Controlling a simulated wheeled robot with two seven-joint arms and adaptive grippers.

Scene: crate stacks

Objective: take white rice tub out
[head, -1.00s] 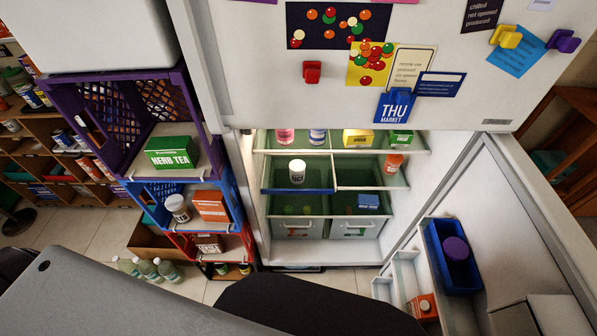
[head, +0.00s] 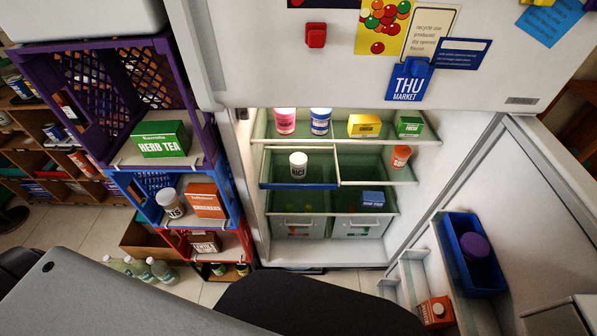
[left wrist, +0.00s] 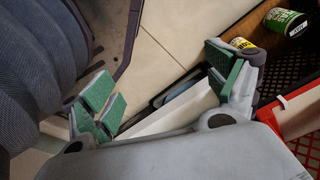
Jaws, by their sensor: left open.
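A white tub (head: 298,165) with a dark label reading RICE stands upright in the left compartment of a fridge shelf with a blue front edge. A second white tub (head: 170,203) stands in the blue crate to the left, beside an orange box; its label is too small to read surely. My left gripper (left wrist: 165,90) shows in the left wrist view, with its green-padded fingers wide apart and nothing held between them. It is low over the floor, near a red crate edge, and away from both tubs. The left gripper is not visible in the head view. My right gripper is in neither view.
The stack of purple (head: 190,92), blue (head: 233,205) and red crates stands left of the fridge. The fridge door (head: 545,200) is open on the right, with a blue bin (head: 440,235) on it. Bottles (head: 140,268) stand on the floor. The fridge front is clear.

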